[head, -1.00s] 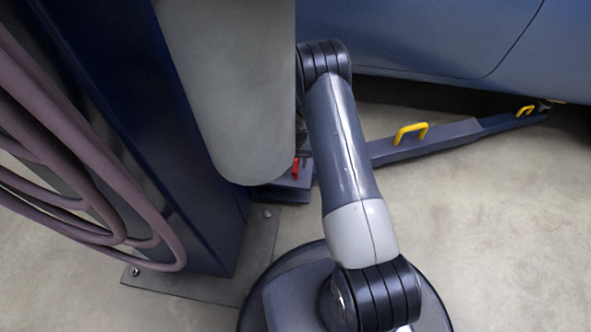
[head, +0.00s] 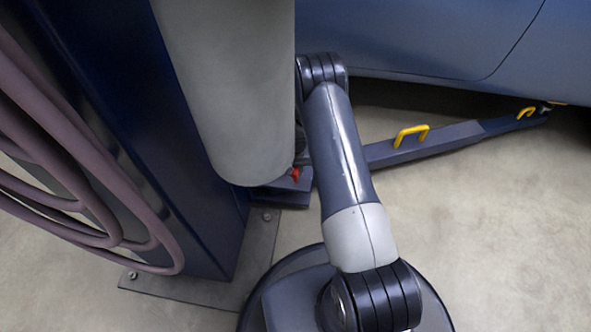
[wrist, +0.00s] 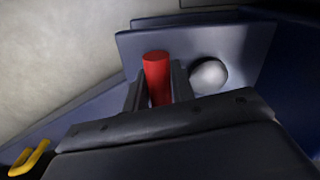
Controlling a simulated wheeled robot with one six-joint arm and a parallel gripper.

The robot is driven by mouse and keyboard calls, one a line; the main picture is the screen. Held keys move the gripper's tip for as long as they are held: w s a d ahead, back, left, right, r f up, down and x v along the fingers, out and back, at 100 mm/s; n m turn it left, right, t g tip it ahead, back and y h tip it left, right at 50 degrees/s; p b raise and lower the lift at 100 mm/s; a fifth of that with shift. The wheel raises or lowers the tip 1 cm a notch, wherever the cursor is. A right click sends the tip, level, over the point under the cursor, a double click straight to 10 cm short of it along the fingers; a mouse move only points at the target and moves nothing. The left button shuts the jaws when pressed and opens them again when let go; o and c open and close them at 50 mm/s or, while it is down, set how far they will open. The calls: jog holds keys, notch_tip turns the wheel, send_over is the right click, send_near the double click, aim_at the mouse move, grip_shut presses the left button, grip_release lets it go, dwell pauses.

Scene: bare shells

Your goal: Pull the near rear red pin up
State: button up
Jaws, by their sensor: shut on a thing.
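The red pin (wrist: 157,78) stands between the two dark fingers of my gripper (wrist: 159,92) in the wrist view, with its round top showing above them. The fingers are shut on it. It rises by a dark blue plate, beside a silver domed bolt head (wrist: 209,76). In the head view only a small part of the red pin (head: 296,175) shows, between a large grey cylinder and my arm. My gripper is hidden there. The pin's lower end is hidden in both views.
A dark blue post (head: 205,220) with looped hoses (head: 100,225) stands at left. The grey cylinder (head: 235,110) hangs close to my arm. A blue lift arm (head: 440,142) with yellow handles (head: 411,134) runs right, under a blue car (head: 430,40). Floor at lower right is clear.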

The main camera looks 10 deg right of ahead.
grip_shut()
jog(key=shift+r+p, duration=1)
jog(key=shift+r, duration=1)
jog(key=shift+w, duration=0.1)
jog(key=o, duration=0.5)
grip_release()
jog(key=shift+r, duration=0.1)
jog(key=shift+o, duration=1.3)
notch_tip(320, 180, up, 11)
jog(key=p, duration=0.3)
jog(key=shift+f+p, duration=0.2)
jog(key=shift+p, duration=0.1)
